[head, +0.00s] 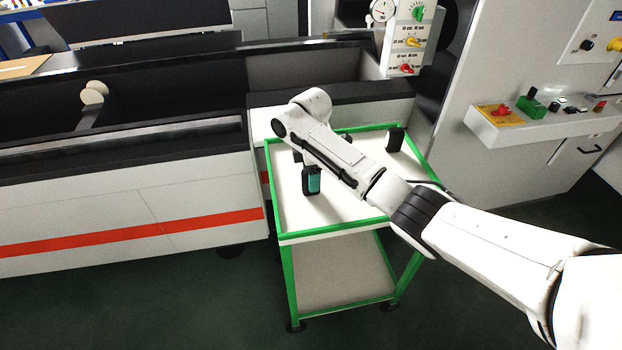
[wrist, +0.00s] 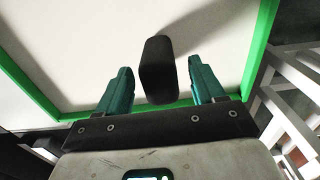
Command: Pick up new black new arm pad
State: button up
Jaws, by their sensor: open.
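A black arm pad (wrist: 158,62) stands on the white cart top in the wrist view, with rounded edges and a shadow behind it. My gripper (wrist: 159,76) is open, with one teal finger on each side of the pad. Gaps show between the pad and both fingers, so they look apart. In the head view my gripper (head: 313,182) points down low over the left part of the cart top, and the teal finger and dark shapes there overlap. Another black pad-like block (head: 396,139) stands at the back right of the cart.
The cart (head: 342,235) has a green frame and a lower shelf. A long machine bed (head: 130,205) with an orange stripe stands to its left. A control panel (head: 545,115) is at the right. My arm hides part of the cart top.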

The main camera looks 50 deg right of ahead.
jog(key=shift+f, duration=0.95)
jog(key=c, duration=1.1)
jog(key=shift+r, duration=0.15)
